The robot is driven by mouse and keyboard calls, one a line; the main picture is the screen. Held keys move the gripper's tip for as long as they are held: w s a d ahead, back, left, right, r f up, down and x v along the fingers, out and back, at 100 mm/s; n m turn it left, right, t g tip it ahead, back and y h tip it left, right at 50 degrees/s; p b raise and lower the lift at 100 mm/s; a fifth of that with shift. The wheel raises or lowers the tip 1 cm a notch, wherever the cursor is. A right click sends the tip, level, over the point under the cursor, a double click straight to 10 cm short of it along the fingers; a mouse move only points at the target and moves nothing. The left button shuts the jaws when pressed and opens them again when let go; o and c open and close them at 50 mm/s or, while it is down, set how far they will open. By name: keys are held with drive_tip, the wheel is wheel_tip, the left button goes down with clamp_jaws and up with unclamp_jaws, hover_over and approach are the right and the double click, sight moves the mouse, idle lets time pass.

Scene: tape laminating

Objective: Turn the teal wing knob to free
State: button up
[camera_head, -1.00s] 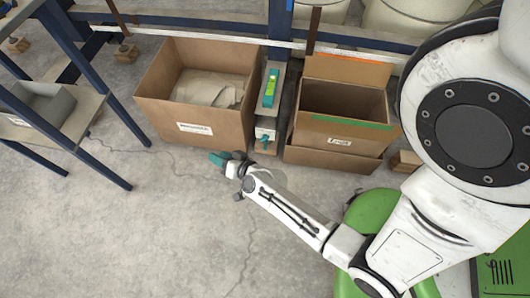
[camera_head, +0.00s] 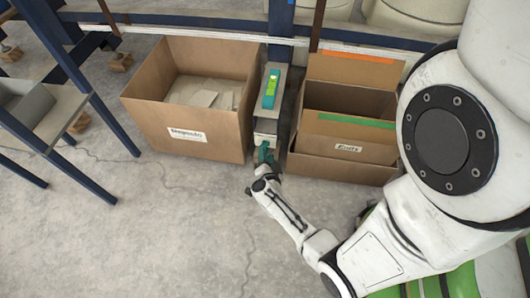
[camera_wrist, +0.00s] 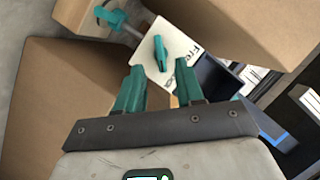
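The teal wing knob (camera_wrist: 160,52) stands on a white plate (camera_wrist: 178,42) in the wrist view, with its wing slightly tilted from upright in the picture. Part of a printed word, seemingly "Free", shows beside it on the plate. My gripper (camera_wrist: 159,76) has two teal fingers spread apart, with the knob just beyond the tips and between their lines. Nothing is between the fingers. In the head view my gripper (camera_head: 264,160) is at the front lower end of the narrow grey unit (camera_head: 271,112); knob and fingers merge there in teal and I cannot separate them.
A cardboard box with papers (camera_head: 185,118) stands left of the unit, and an open box with a green strip (camera_head: 345,138) stands right. A second teal handle (camera_wrist: 112,18) on a rod shows in the wrist view. A shelf (camera_head: 70,105) is far left. The front floor is clear.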

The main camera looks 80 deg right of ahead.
sight(265, 145)
drive_tip(key=shift+b+x, duration=0.65)
drive_tip(key=shift+x, duration=1.55)
clamp_jaws()
